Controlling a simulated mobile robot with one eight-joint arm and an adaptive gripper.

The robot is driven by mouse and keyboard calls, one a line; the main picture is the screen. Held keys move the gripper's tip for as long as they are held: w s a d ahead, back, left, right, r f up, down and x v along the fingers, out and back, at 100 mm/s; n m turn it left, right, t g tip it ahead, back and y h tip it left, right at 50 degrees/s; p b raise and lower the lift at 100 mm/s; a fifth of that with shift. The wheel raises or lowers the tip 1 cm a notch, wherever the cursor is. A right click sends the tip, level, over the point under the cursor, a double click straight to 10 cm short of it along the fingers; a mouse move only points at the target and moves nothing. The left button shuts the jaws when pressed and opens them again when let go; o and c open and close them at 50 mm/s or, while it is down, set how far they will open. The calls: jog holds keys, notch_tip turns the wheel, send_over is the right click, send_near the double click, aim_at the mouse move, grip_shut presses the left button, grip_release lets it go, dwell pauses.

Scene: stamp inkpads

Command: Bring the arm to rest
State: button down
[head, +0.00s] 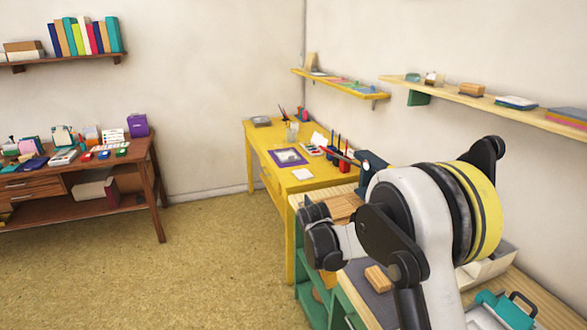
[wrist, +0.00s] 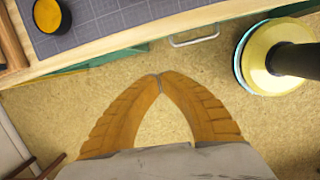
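My arm (head: 425,235) stands folded at the right of the head view, in front of the green-framed workbench. My gripper (wrist: 158,78) shows in the wrist view with its two orange ribbed fingers meeting at the tips. Nothing is held between them, and bare floor shows in the gap behind the tips. The fingers point toward the bench edge and are over the floor, apart from the bench. In the head view I cannot make out the fingers.
A metal handle (wrist: 194,40) sticks out below the edge. A yellow table (head: 262,135) stands behind; the carpet (head: 215,260) at left is clear.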

jog(key=s+d+r+m+t+y, duration=0.1)
jog(key=s+d+r+m+t, duration=0.1)
jog(key=s+r+m, duration=0.45)
jog(key=s+d+r+m+t+y, duration=0.1)
jog(key=s+d+r+m, duration=0.25)
jog(key=s+r, duration=0.6)
jog(key=s+r+m+t, duration=0.3)
jog(key=s+r+m, duration=0.1)
jog(key=s+m, duration=0.6)
jog(key=shift+s+d+r+m, duration=0.15)
jog(key=shift+s+d+m, duration=0.25)
jog(key=shift+s, duration=0.45)
